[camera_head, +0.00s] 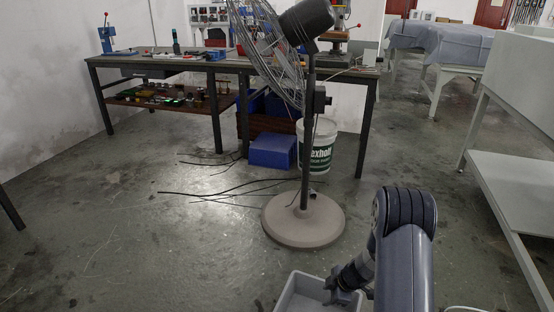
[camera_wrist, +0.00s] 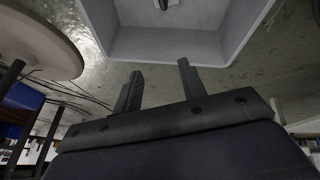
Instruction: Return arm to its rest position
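My arm (camera_head: 402,245) rises at the lower right of the head view, bent over at its top joint. My gripper (camera_wrist: 160,67) shows two dark fingers standing apart in the wrist view, with nothing between them. In the head view the gripper end is low, at the grey bin (camera_head: 288,293), and partly cut off by the bottom edge. The bin (camera_wrist: 180,46) also fills the top of the wrist view, beyond the fingertips. A small dark and white thing (camera_wrist: 166,4) lies inside it, too cut off to identify.
A pedestal fan (camera_head: 303,222) stands just beyond my arm. Behind it are a workbench (camera_head: 150,60), a white bucket (camera_head: 318,148) and a blue box (camera_head: 272,151). A grey table (camera_head: 520,200) stands at the right. Cables (camera_head: 225,192) lie on the floor; the left floor is mostly clear.

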